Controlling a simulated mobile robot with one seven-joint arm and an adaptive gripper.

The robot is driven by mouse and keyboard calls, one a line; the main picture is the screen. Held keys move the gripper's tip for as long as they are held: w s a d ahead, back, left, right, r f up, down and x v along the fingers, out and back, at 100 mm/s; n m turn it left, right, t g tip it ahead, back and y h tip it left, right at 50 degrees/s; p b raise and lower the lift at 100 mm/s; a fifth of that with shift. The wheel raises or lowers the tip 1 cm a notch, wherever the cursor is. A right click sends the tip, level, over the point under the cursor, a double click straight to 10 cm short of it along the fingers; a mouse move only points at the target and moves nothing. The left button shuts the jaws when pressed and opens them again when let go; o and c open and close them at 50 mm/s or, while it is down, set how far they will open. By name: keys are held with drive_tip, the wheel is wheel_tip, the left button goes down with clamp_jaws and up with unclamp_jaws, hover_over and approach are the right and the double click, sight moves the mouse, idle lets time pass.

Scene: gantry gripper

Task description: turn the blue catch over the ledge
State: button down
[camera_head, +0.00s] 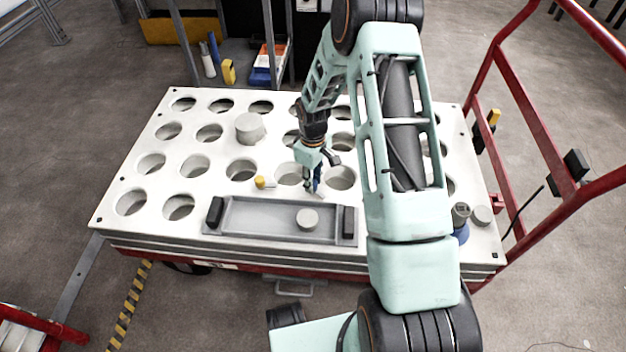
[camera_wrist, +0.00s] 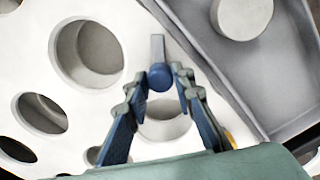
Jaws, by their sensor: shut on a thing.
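The blue catch shows in the wrist view as a round blue knob (camera_wrist: 160,78) with a flat grey bar (camera_wrist: 157,48) pointing up the picture. My gripper (camera_wrist: 161,75) is shut on the knob, one fingertip on each side. In the head view my gripper (camera_head: 316,186) is low over the white table, just behind the grey tray (camera_head: 225,238), and largely hides the catch. The tray's raised rim, seemingly the ledge (camera_wrist: 205,65), runs diagonally right of the bar in the wrist view. The bar's tip lies close to it; I cannot tell whether it overlaps.
A yellow catch (camera_head: 261,182) sits left of my gripper behind the tray. A round grey plug (camera_head: 307,219) stands in the tray, between black end blocks. The white table (camera_head: 130,188) has many round holes. A larger grey plug (camera_head: 250,128) stands farther back. Red rails (camera_head: 497,110) border the right.

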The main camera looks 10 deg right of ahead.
drive_tip(key=m, duration=0.5)
drive_tip(key=shift+m, duration=2.6)
drive_tip(key=c, duration=1.7)
unclamp_jaws()
drive_tip(key=shift+o, duration=0.2)
wheel_tip(320, 180, up, 12)
drive_tip(key=shift+r, duration=0.1)
